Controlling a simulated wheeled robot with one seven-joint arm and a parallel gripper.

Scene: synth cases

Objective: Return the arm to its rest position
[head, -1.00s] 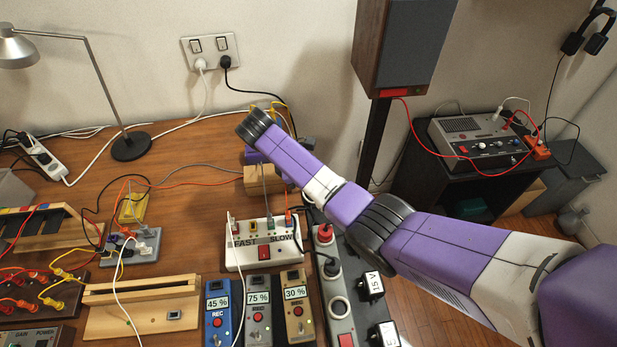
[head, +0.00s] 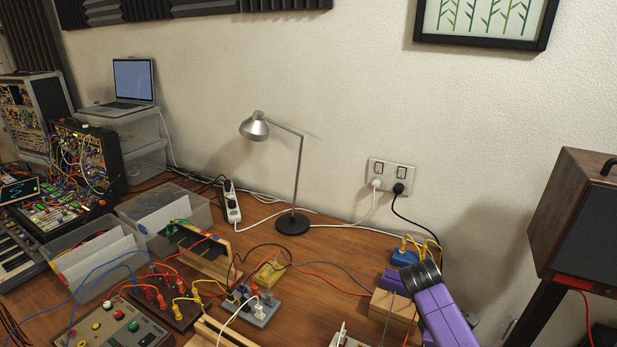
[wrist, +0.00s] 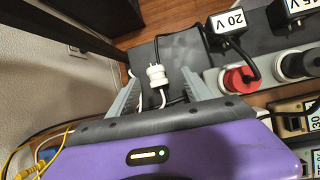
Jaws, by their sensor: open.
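My gripper (wrist: 160,82) shows in the wrist view with two grey fingers spread apart, open. A white plug (wrist: 157,76) with a white cable shows in the gap between the fingers, with space to both sides of it; I cannot tell its depth. In the head view my purple arm enters at the lower right, its dark wrist joint above the desk near a wooden block (head: 392,311). The fingertips are hidden there.
A blue socket box (head: 405,257) with yellow plugs stands just behind my wrist. A desk lamp (head: 293,222) stands left of it, and a speaker (head: 580,220) is at the right. The wrist view shows a power strip (wrist: 262,76) with black adapters. Cables cross the desk.

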